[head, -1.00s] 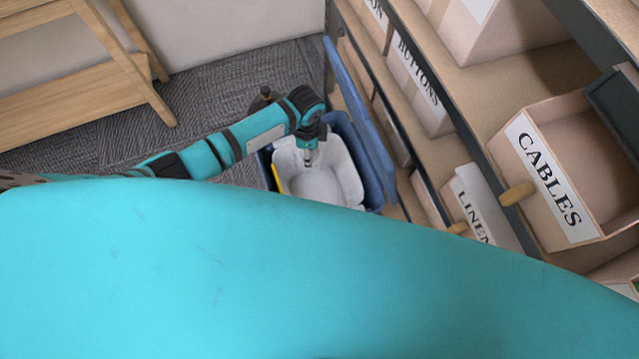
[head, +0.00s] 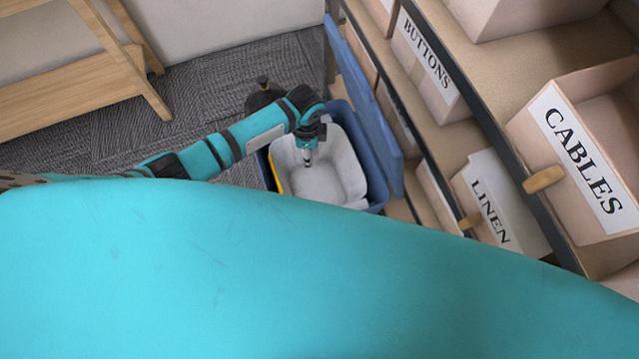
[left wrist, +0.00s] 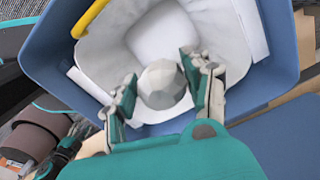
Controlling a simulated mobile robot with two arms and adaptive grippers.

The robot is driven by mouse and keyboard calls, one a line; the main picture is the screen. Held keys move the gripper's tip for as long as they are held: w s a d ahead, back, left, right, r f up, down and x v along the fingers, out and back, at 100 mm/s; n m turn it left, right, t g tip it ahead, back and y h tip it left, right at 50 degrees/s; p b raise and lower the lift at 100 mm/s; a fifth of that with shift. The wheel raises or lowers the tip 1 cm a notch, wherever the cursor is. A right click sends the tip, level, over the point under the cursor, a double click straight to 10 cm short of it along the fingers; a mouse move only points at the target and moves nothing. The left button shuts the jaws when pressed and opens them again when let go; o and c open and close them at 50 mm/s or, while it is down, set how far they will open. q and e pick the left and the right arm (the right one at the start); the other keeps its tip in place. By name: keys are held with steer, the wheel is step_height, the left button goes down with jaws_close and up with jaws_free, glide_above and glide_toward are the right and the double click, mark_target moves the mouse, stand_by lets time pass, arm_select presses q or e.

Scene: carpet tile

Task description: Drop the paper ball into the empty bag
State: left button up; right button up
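The paper ball (left wrist: 163,84), pale grey and faceted, sits between the fingertips of my left gripper (left wrist: 160,82), which look closed against its sides. In the head view my left gripper (head: 308,157) points down over the white bag (head: 345,180); the ball is too small to make out clearly there. The bag also shows in the left wrist view (left wrist: 225,45), open and with a bare floor. It lines a blue bin (head: 376,204) whose lid (head: 362,90) stands open on the right.
A shelf with boxes labelled BUTTONS (head: 430,65), LINEN (head: 490,210) and CABLES (head: 585,165) stands close on the right. A yellow strip (left wrist: 90,18) lies on the bin's edge. A wooden rack (head: 75,85) is at upper left.

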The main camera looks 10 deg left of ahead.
arm_select(q)
steer(key=o, duration=0.5)
step_height(320, 180, up, 12)
steer(key=shift+r, duration=0.1)
stand_by(0.7)
